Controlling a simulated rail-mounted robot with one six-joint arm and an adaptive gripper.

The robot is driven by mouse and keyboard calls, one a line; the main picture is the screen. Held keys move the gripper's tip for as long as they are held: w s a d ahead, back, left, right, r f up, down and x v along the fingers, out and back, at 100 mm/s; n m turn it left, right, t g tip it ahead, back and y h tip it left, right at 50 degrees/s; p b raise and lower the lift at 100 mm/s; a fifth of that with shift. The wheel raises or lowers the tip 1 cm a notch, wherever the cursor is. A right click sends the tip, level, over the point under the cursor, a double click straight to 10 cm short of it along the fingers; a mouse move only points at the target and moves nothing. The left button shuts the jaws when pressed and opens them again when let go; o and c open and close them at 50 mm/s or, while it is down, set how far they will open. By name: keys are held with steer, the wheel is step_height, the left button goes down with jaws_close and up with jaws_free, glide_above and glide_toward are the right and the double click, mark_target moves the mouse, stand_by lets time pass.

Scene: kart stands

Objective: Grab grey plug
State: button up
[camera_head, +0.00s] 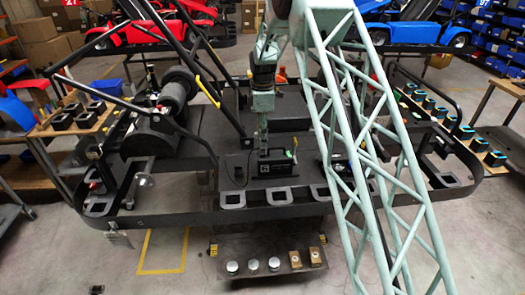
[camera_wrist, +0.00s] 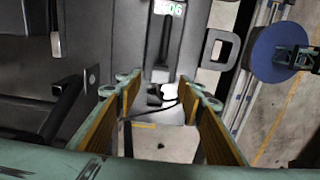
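My gripper (camera_wrist: 160,86) is open in the wrist view, its two fingers with orange-brown pads apart. A small whitish piece (camera_wrist: 168,92) shows between and beyond the fingertips, near a thin dark cable; I cannot tell whether it is the grey plug or whether the fingers touch it. In the head view my gripper (camera_head: 263,148) points down at a black box (camera_head: 272,168) on the kart's floor plate. Several round grey-white pieces, one of them a left grey piece (camera_head: 232,267), stand on a low front shelf; I cannot tell if these are plugs.
The black kart frame (camera_head: 210,213) surrounds the box, with slotted brackets along its front edge. Black bars and a roller (camera_head: 178,85) rise at left. Brown blocks (camera_head: 315,257) sit on the low shelf. Side tables hold black (camera_head: 62,121) and blue-topped parts (camera_head: 495,158).

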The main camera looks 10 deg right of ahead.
mark_target(263, 151)
steer(key=shift+f, duration=0.25)
steer(key=shift+f+p, duration=0.5)
steer(key=shift+f, duration=2.1)
steer(key=c, duration=1)
